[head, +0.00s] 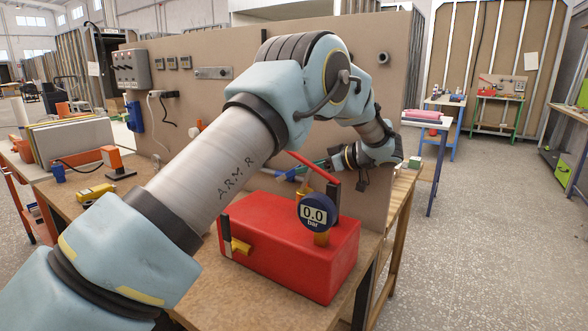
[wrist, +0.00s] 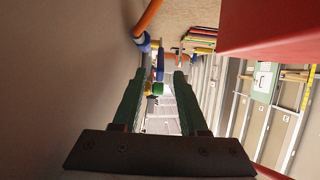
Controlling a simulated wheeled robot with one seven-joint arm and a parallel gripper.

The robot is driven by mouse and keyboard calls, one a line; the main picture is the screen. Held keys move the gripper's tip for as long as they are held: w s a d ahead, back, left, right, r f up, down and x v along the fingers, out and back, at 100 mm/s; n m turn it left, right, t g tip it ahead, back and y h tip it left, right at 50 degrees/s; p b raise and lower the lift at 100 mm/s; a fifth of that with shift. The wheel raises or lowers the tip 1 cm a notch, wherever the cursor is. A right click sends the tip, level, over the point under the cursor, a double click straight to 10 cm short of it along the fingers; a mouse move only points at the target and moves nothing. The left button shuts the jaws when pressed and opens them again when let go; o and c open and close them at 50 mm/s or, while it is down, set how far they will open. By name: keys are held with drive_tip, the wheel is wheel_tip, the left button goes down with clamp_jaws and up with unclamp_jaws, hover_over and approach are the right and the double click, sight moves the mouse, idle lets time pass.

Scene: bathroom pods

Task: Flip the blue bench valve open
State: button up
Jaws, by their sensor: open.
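My gripper (head: 308,168) is behind the red box, close to the upright board, with its fingers pointing left. In the wrist view, its two green fingers (wrist: 160,76) are apart, with nothing seen clasped between them. A blue part (head: 287,174), probably the blue bench valve, shows just beyond the fingertips in the head view. In the wrist view, a blue handle-like piece (wrist: 160,73) appears in line with the finger gap. Whether it touches a finger I cannot tell. The valve's base is hidden by the red box and my arm.
The red box (head: 290,262) with a round gauge (head: 315,212) reading 0.0 bar and a raised red lever (head: 314,169) stands in front of my gripper. The board (head: 395,70) rises behind. An orange pipe (wrist: 148,17) runs near the upper left finger in the wrist view.

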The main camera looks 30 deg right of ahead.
sight(289, 174)
drive_tip(key=shift+p+x, duration=0.5)
drive_tip(key=shift+x, duration=2.1)
clamp_jaws()
